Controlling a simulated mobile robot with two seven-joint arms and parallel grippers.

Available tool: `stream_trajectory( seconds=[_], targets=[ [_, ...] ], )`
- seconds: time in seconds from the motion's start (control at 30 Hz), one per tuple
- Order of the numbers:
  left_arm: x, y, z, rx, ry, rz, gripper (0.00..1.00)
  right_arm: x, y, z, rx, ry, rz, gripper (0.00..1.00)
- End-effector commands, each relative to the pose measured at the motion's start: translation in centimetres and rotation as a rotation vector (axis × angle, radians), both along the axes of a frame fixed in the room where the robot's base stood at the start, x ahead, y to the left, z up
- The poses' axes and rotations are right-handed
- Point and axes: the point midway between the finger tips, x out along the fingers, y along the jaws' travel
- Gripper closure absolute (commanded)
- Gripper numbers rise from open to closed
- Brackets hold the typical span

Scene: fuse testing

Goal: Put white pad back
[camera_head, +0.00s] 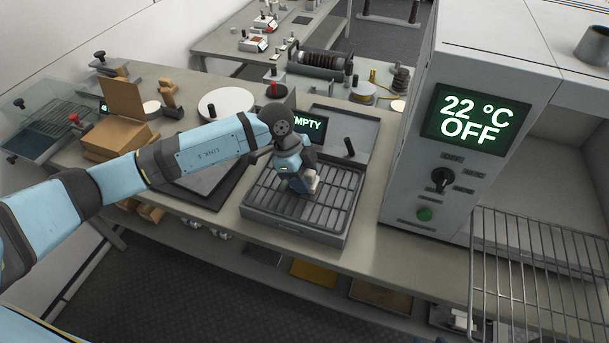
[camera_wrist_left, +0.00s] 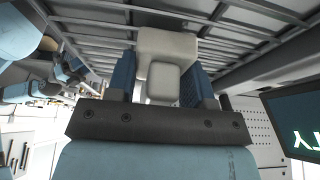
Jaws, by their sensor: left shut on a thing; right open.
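My left gripper (camera_head: 303,184) is over the slotted grey tray (camera_head: 265,212), near its middle. It is shut on the white pad (camera_head: 314,184), an off-white block seen small in the head view. In the left wrist view the white pad (camera_wrist_left: 166,58) sits between the two blue fingers of the left gripper (camera_wrist_left: 164,85), with the tray's grid (camera_wrist_left: 240,32) just beyond it. I cannot tell whether the pad touches the grid. My right gripper is not in view.
A display (camera_head: 312,124), partly hidden by my arm, reads "MPTY" behind the tray. A dark upright handle (camera_head: 349,146) stands at the tray's back right. The grey oven (camera_head: 424,178) reading "22 °C OFF" stands to the right. A cardboard box (camera_head: 113,137) lies left.

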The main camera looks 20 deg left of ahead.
Motion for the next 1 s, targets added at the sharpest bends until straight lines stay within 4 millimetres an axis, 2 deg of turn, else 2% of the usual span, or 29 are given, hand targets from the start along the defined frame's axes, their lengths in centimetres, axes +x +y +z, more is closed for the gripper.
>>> stream_trajectory(
  seconds=[0.2, 0.23, 0.3, 0.33, 0.57, 0.7, 0.87, 1.0],
  targets=[
    [0.0, 0.0, -0.4, 0.000, 0.001, 0.001, 0.75, 0.0, 0.0, -0.1, 0.000, 0.001, 0.000, 0.57],
    [0.0, 0.0, -0.3, 0.000, 0.000, 0.001, 0.46, 0.0, 0.0, 0.0, 0.000, 0.000, 0.000, 0.57],
    [0.0, 0.0, -0.3, 0.000, 0.000, 0.001, 0.30, 0.0, 0.0, 0.0, 0.000, 0.001, 0.001, 0.57],
    [0.0, 0.0, -0.3, 0.000, 0.000, 0.001, 0.27, 0.0, 0.0, 0.0, 0.000, 0.001, 0.001, 0.57],
    [0.0, 0.0, -0.3, 0.000, 0.000, 0.001, 0.27, 0.0, 0.0, 0.0, 0.001, 0.000, 0.001, 0.57],
    [0.0, 0.2, 0.5, 0.000, -0.001, 0.000, 0.27, -0.1, 0.1, 0.0, 0.001, 0.000, 0.002, 0.57],
    [0.1, 1.3, 3.0, 0.001, -0.003, 0.001, 0.27, -0.1, 0.1, -0.2, 0.002, 0.001, 0.001, 0.57],
    [0.2, 2.5, 5.9, 0.000, -0.003, 0.002, 0.27, 0.0, 0.1, -0.4, 0.003, 0.003, 0.000, 0.57]
  ],
)
